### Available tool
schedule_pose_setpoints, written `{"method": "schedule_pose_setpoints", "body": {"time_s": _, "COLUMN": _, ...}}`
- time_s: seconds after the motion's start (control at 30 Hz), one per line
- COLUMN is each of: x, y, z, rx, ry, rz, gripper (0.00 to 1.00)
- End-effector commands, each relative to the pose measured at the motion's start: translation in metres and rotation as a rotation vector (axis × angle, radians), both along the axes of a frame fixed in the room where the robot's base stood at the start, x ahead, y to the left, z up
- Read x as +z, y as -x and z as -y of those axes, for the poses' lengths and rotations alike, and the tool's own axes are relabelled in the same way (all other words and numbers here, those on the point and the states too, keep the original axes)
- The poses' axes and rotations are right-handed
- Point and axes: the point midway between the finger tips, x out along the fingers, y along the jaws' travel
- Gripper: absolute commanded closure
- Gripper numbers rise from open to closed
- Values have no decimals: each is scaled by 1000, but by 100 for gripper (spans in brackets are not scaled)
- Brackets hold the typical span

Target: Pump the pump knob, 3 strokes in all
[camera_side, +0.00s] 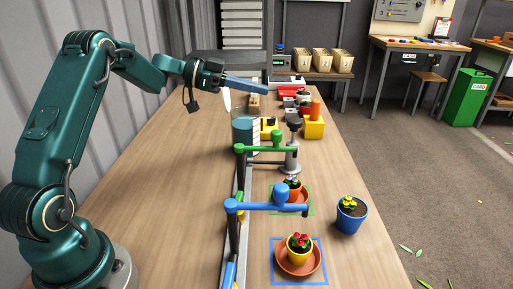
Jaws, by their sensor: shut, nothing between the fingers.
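A grey pump-like stand (292,158) with a dark round knob (294,124) on top stands upright on the wooden table, right of the green lever; I take this to be the pump knob. My gripper (264,90) is shut and empty, its blue fingers pointing right. In the picture it is above and left of the knob, apart from it. How far the knob is pressed down cannot be told.
A green lever (262,149) and a blue lever (262,207) stand on a rail in front. Potted flowers (299,244) and a blue pot (350,214) are at the front right.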

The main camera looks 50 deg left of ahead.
Motion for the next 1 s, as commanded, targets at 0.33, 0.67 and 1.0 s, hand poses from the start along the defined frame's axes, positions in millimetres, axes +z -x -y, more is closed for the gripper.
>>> {"method": "schedule_pose_setpoints", "body": {"time_s": 0.33, "x": -18, "y": -49, "z": 51, "rx": -5, "ry": 0, "rz": 0, "gripper": 100}}
{"method": "schedule_pose_setpoints", "body": {"time_s": 0.67, "x": -55, "y": -50, "z": 50, "rx": 0, "ry": 1, "rz": -2, "gripper": 100}}
{"method": "schedule_pose_setpoints", "body": {"time_s": 1.0, "x": -58, "y": -49, "z": 50, "rx": 0, "ry": 1, "rz": -1, "gripper": 100}}
